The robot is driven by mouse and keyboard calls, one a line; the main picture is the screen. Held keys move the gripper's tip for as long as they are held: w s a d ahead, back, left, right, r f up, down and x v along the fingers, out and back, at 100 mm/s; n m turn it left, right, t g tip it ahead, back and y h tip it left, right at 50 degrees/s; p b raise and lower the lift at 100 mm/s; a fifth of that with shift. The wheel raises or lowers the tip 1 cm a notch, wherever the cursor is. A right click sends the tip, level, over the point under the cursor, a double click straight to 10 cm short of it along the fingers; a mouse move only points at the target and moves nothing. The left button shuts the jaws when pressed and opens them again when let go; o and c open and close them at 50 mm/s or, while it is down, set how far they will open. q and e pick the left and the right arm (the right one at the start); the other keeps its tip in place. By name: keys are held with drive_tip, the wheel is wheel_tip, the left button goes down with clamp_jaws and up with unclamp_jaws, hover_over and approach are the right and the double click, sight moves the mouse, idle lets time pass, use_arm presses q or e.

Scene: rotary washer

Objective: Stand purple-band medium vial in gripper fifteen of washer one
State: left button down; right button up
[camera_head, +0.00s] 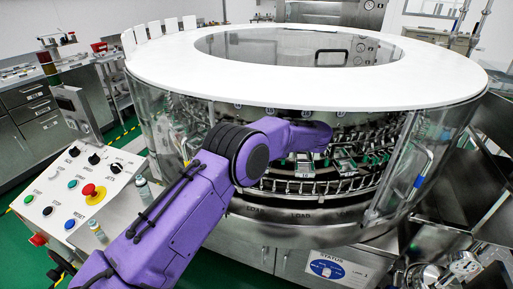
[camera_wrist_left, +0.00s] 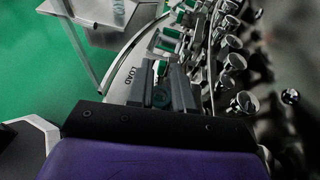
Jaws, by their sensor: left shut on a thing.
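My purple left arm reaches through the open front of the washer (camera_head: 300,95). Its gripper is hidden behind the wrist in the head view. In the left wrist view my left gripper (camera_wrist_left: 162,92) is shut on a vial (camera_wrist_left: 160,97), seen end-on as a dark greenish round shape between the fingers. No purple band can be made out on it. The washer's ring of metal grippers (camera_head: 330,183) runs around inside the opening; the wrist view shows several of them (camera_wrist_left: 232,62) close to the right of my fingers. My right gripper is not in view.
A control panel (camera_head: 75,190) with a red button stands left of the washer. A clear door (camera_head: 405,170) bounds the opening on the right. The rim marked LOAD (camera_head: 300,217) lies below, and the white top ring overhangs.

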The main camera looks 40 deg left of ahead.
use_arm(q)
drive_tip(key=shift+f, duration=0.3)
drive_tip(key=c, duration=1.3)
unclamp_jaws()
drive_tip(key=shift+w+d+r+p, duration=0.15)
drive_tip(key=shift+r+p, duration=0.15)
drive_tip(key=shift+r, duration=0.2)
drive_tip(key=b+v, duration=0.1)
drive_tip(key=v, duration=0.6)
